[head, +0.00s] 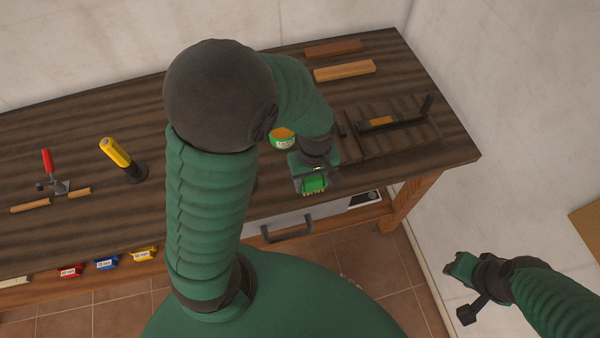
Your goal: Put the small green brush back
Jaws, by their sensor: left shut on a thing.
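The small green brush (313,185) is at my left gripper (316,177), above the front edge of the wooden workbench (75,225). Its bright green body and pale bristle ends show at the front of the gripper. My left gripper is shut on the brush, and its fingers are partly hidden by the brush and the wrist. My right gripper (464,288) is off to the right of the bench, over the floor, away from the brush. Its finger opening is not clear from this angle.
Two wooden blocks (345,71) lie behind. A drawer handle (287,231) sticks out below.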

